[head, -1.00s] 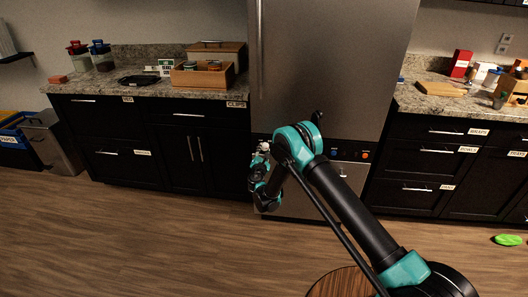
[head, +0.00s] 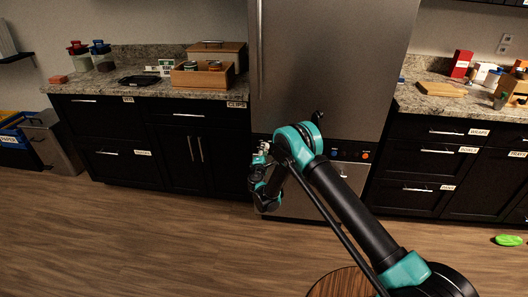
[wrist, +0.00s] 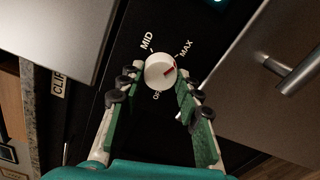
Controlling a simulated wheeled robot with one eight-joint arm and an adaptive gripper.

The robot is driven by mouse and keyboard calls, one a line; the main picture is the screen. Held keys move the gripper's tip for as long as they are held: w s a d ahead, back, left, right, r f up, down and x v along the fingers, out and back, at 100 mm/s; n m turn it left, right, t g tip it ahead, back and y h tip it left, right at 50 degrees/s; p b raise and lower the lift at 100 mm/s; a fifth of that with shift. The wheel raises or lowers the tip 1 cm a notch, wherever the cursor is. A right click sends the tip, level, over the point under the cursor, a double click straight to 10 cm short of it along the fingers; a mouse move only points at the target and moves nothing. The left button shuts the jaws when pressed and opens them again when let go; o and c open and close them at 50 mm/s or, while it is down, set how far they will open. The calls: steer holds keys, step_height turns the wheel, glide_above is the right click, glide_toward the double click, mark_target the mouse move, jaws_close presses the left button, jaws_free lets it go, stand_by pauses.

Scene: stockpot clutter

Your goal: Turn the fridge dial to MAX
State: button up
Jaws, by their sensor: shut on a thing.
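The white round fridge dial (wrist: 157,65) sits on a black panel in the wrist view, with a red pointer mark on its right side. The mark points right, a little below the tick by the word MAX (wrist: 186,48). MID (wrist: 147,41) is printed at the upper left, and another label, partly hidden, lies below the dial. My gripper (wrist: 158,77) has a finger on either side of the dial and is shut on it. In the head view my gripper (head: 262,152) is at the fridge's (head: 340,60) lower left front; the dial cannot be made out there.
A blue button (head: 334,152) and an orange button (head: 365,155) are on the fridge panel, right of my arm. A metal drawer handle (wrist: 290,72) sticks out at right in the wrist view. Dark cabinets (head: 185,150) flank the fridge. The wooden floor at left is clear.

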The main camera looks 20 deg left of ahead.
stand_by(0.4)
steer(key=o, duration=1.2)
steer(key=shift+c, duration=0.2)
steer(key=v, duration=0.7)
steer(key=shift+s, duration=0.3)
steer(key=shift+d, duration=0.15)
